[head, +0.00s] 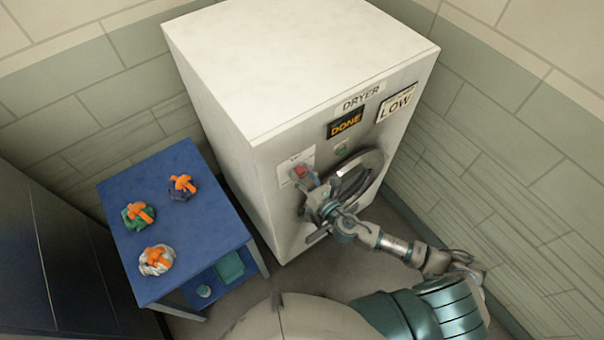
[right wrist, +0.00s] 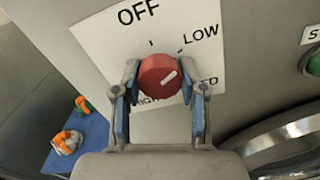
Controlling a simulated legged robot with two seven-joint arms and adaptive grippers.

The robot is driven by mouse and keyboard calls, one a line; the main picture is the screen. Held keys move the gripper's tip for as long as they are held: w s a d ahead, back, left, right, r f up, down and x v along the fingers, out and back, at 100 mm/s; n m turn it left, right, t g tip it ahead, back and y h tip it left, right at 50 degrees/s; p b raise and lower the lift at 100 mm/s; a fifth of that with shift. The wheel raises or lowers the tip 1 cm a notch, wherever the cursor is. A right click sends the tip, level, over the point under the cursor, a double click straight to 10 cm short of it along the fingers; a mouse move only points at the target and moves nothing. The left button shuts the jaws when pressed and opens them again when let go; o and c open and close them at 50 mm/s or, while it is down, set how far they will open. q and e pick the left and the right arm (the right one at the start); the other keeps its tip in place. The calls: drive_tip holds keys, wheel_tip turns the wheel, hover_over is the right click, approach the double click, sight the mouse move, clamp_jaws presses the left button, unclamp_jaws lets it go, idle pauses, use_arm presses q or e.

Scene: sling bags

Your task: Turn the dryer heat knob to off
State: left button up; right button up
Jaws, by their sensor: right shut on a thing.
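The white dryer (head: 290,60) stands against the back corner. Its red heat knob (right wrist: 159,75) sits on a white plate marked OFF, LOW and further words partly hidden by the knob and my fingers. The knob also shows small in the head view (head: 301,171). My right gripper (head: 311,187) is at the dryer front, shut on the knob with one finger on each side. My left gripper is not in view.
The dryer shows a DONE display (head: 345,123) and a LOW sign (head: 397,103). A green button (right wrist: 315,64) and the round door (head: 357,175) are right of the knob. A blue table (head: 190,228) with several orange-topped bundles stands left. Walls close in behind and right.

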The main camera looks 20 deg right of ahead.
drive_tip(key=n, duration=0.6)
drive_tip(key=shift+s+f, duration=0.1)
drive_tip(key=shift+f, duration=0.25)
drive_tip(key=n, duration=0.6)
drive_tip(key=shift+n, duration=0.3)
drive_tip(key=o, duration=1)
drive_tip(key=shift+o, duration=0.7)
drive_tip(key=shift+r, duration=0.15)
drive_tip(key=shift+d, duration=0.1)
drive_tip(key=v, duration=1.1)
drive_tip(key=shift+s+d, duration=0.2)
drive_tip(key=shift+s, duration=0.15)
